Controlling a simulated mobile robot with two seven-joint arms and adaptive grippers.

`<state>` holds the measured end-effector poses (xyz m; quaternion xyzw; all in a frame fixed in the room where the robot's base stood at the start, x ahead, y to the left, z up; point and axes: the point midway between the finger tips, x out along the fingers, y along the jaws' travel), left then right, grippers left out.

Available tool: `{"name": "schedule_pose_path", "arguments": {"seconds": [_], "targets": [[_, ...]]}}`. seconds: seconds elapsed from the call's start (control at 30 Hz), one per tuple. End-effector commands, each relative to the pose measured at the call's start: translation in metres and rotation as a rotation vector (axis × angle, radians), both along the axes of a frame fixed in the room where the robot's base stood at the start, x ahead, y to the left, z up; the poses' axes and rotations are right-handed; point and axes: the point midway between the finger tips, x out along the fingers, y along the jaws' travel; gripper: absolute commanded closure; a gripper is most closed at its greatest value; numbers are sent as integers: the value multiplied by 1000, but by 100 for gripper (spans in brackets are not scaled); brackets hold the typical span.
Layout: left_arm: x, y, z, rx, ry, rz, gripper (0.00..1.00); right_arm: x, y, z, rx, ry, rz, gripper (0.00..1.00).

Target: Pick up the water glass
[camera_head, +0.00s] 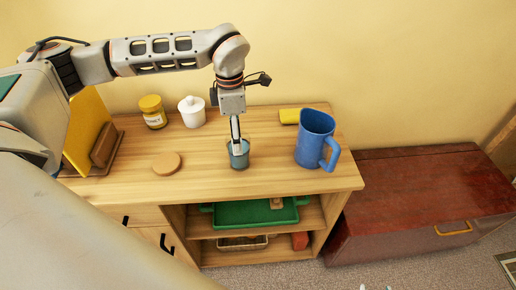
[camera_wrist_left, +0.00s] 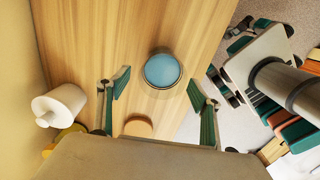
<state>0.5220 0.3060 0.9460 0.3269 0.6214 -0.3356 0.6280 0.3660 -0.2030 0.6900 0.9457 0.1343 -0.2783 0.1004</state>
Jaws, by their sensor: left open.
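The water glass (camera_head: 239,160), a small blue-grey tumbler, stands upright on the wooden cabinet top. My left gripper (camera_head: 236,140) points down right over it and overlaps its rim in the head view, so I cannot tell there whether they touch. In the left wrist view the glass (camera_wrist_left: 162,70) shows its round blue mouth, ahead of the spread green-padded fingers of my left gripper (camera_wrist_left: 158,100). The fingers are open, with nothing held between them. Two small pale tips at the bottom edge of the head view may belong to my right gripper; its state is unclear.
A blue pitcher (camera_head: 315,138) stands right of the glass, with a yellow block (camera_head: 289,116) behind it. A round wooden coaster (camera_head: 167,164) lies left. A white lidded pot (camera_head: 192,112) and yellow-lidded jar (camera_head: 153,112) stand at the back. The cabinet top (camera_head: 215,180) is clear in front.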

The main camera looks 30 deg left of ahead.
Motion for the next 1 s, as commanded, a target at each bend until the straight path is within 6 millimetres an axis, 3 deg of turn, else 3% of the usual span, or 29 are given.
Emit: {"name": "schedule_pose_path", "arguments": {"seconds": [0.23,0.8,1.0], "targets": [[-7,6,-6,17,7,-16,35,-1,0,0,-1,4,0,60],[-9,2,-72,16,6,-17,35,-1,1,10,2,2,0,60],[-9,3,-78,17,4,-16,35,0,1,11,2,0,0,60]]}}
